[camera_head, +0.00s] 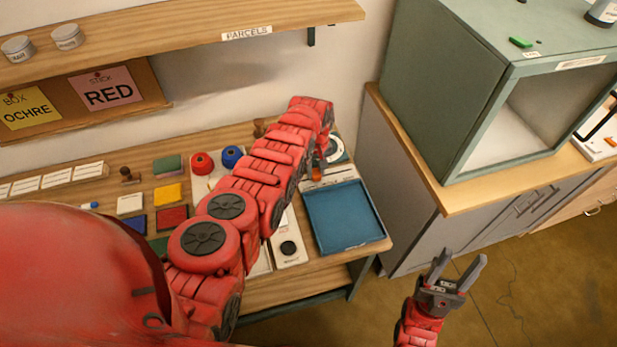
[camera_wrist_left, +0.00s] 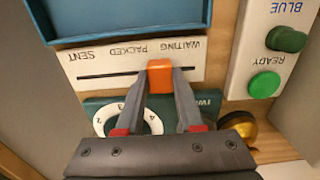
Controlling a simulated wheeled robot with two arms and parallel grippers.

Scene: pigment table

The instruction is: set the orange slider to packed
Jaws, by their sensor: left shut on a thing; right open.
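The orange slider (camera_wrist_left: 160,80) stands in a dark slot on a white label strip (camera_wrist_left: 90,70). In the left wrist view the labels read upside down, SENT, PACKED and WAITING from left to right. The slider is between the PACKED and WAITING words. My left gripper (camera_wrist_left: 163,86) is shut on the slider, one finger on each side. In the head view my left arm (camera_head: 285,160) reaches across the table and mostly hides the strip. My right gripper (camera_head: 458,266) is open and empty, above the floor in front of the grey cabinet.
A blue tray (camera_head: 345,215) lies directly beside the strip. A dial (camera_wrist_left: 125,118) is close below it in the wrist view. A panel with green READY button (camera_wrist_left: 264,85) and a dark green knob (camera_wrist_left: 287,39) is at the right. A brass-coloured round thing (camera_wrist_left: 237,133) is near.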

